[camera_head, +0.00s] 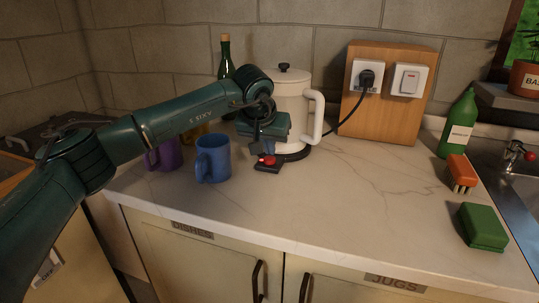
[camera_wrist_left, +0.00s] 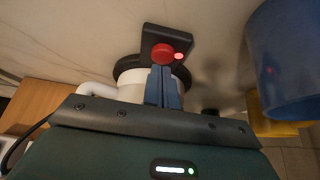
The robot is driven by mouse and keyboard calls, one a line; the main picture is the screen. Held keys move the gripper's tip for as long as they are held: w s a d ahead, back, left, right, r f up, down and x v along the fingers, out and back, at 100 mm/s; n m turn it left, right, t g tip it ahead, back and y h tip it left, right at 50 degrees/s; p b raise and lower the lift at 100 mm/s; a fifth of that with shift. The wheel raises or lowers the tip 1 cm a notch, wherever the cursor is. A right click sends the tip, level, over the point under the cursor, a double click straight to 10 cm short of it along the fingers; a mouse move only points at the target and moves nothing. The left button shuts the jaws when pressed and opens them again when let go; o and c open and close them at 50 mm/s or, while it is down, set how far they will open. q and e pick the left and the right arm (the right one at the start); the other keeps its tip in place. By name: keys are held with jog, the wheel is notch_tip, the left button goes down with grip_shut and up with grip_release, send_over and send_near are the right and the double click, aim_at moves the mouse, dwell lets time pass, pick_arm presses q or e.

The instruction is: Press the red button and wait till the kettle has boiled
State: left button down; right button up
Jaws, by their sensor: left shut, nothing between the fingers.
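The white kettle (camera_head: 293,106) stands on its dark base at the back of the counter, its handle to the right and lid on. No steam shows. The red button (camera_head: 268,161) sits on a small black block in front of it; in the left wrist view the red button (camera_wrist_left: 163,53) has a small glowing red light beside it. My left gripper (camera_head: 263,150) is shut and empty, pointing down right at the button. Its fingertips (camera_wrist_left: 162,68) overlap the button's near edge in the left wrist view; I cannot tell whether they touch. My right gripper is out of view.
A blue mug (camera_head: 212,158) and a purple mug (camera_head: 163,154) stand left of the button. A green bottle (camera_head: 458,125), an orange brush (camera_head: 461,171) and a green block (camera_head: 482,227) are at right by the sink. The kettle's cord runs to a wall socket (camera_head: 366,78). The counter's middle is clear.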

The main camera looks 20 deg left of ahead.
pick_arm(q)
jog(key=shift+r+p, duration=2.25)
jog(key=shift+r, duration=0.85)
jog(key=shift+f, duration=0.1)
